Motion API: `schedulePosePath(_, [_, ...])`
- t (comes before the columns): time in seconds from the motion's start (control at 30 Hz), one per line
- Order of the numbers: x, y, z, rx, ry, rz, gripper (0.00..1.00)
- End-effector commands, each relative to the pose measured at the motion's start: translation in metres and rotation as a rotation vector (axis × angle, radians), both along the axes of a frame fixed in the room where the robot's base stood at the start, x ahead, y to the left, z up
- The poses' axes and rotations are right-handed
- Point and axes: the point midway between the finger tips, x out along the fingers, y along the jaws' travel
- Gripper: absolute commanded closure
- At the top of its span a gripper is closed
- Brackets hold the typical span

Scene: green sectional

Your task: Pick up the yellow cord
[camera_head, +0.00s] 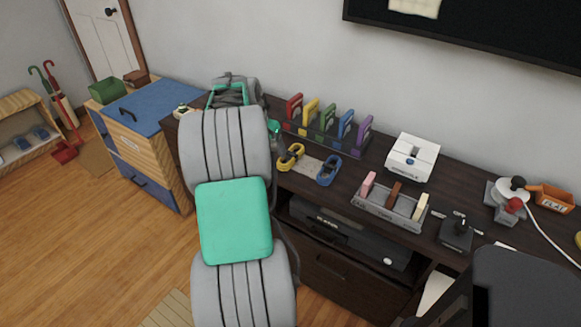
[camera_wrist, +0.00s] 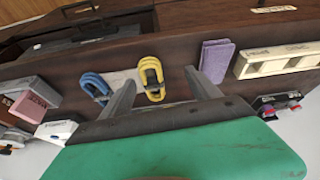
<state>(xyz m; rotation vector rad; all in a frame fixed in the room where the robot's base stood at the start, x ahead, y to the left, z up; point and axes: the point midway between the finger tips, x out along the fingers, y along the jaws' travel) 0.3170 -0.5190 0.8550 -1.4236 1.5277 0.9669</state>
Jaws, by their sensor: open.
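The yellow cord (camera_head: 290,157) is a coiled bundle with a dark band, lying on the dark wooden cabinet top. In the wrist view the yellow cord (camera_wrist: 151,78) shows between the two fingers of my gripper (camera_wrist: 159,77). The fingers are apart, and nothing is gripped. I cannot tell how far above the cord they are. A similar blue cord (camera_head: 329,170) lies to the right of the yellow one. In the wrist view the blue cord (camera_wrist: 93,86) is just left of the left finger. In the head view my arm hides the fingers.
A rack of coloured upright pieces (camera_head: 327,130) stands behind the cords. A blue-topped cabinet (camera_head: 150,100) is at the left.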

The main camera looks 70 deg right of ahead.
Motion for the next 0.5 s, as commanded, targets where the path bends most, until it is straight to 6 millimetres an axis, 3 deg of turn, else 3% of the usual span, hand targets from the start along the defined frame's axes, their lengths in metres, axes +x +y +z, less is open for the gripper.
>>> schedulePosePath(0.03, [-0.014, -0.015, -0.010, -0.005, -0.001, -0.049, 0.29])
schedulePosePath(0.1, [-0.022, -0.024, -0.016, -0.008, -0.002, -0.078, 0.29])
schedulePosePath(0.37, [-0.026, -0.037, -0.043, -0.009, -0.003, -0.081, 0.29])
schedulePosePath(0.5, [-0.031, -0.044, -0.067, -0.006, -0.001, -0.079, 0.29])
